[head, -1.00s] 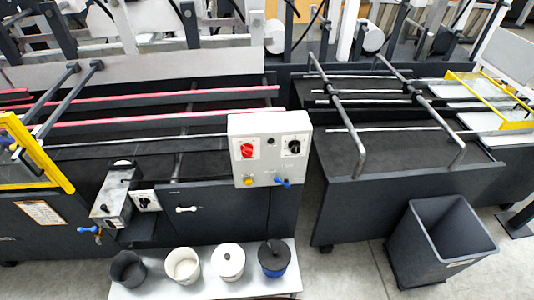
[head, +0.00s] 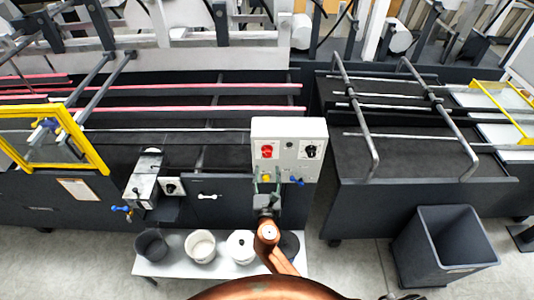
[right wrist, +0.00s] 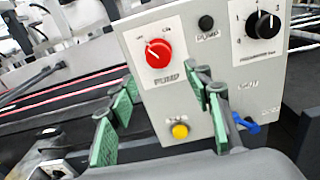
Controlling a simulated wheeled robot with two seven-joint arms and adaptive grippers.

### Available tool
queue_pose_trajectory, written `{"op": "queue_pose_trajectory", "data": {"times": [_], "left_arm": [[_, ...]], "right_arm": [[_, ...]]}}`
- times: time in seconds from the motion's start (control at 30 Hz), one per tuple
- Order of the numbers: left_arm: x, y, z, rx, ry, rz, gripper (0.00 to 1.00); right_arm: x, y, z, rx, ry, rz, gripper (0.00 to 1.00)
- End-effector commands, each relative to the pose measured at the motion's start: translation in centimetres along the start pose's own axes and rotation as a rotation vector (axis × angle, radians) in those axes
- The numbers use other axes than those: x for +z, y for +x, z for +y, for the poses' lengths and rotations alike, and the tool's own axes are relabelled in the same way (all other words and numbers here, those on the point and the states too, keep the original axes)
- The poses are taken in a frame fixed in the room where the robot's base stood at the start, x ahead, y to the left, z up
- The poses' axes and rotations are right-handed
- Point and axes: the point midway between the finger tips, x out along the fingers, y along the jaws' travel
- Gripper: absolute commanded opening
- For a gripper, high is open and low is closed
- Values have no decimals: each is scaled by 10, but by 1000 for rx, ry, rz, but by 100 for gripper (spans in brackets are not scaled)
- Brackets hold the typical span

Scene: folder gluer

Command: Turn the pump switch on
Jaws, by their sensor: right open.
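The pump switch is a red round knob (head: 267,151) on the front of a light grey control box (head: 289,130). In the right wrist view the red knob (right wrist: 158,53) sits above the word PUMP, with a white pointer mark leaning to the upper left. My right gripper (head: 267,182) is in front of the box's lower left part, below the knob. In the right wrist view its green-padded fingers (right wrist: 162,100) are apart and empty, with the knob beyond and above the gap between them. I cannot tell whether they touch the box. My left gripper is not in view.
The box also bears a black selector knob (right wrist: 263,24), a black button (right wrist: 206,22), a yellow button (right wrist: 180,131) and a blue valve handle (right wrist: 246,124). Several pots stand on a low shelf (head: 175,262) below. A grey bin (head: 425,255) stands at right.

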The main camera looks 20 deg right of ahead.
Motion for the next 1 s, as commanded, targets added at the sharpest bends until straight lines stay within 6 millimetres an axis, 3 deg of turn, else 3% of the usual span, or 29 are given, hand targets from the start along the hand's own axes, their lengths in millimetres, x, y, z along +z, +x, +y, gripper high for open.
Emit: {"op": "queue_pose_trajectory", "data": {"times": [0.1, 0.27, 0.53, 1.0], "left_arm": [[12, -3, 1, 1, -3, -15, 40], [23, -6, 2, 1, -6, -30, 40], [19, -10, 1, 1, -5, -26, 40], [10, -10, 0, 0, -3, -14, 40]], "right_arm": [[12, 6, 1, -3, -24, -21, 46], [13, 29, 1, -3, -24, -21, 46], [12, 67, 1, -3, -23, -19, 46], [11, 77, 0, -3, -20, -17, 43]]}}
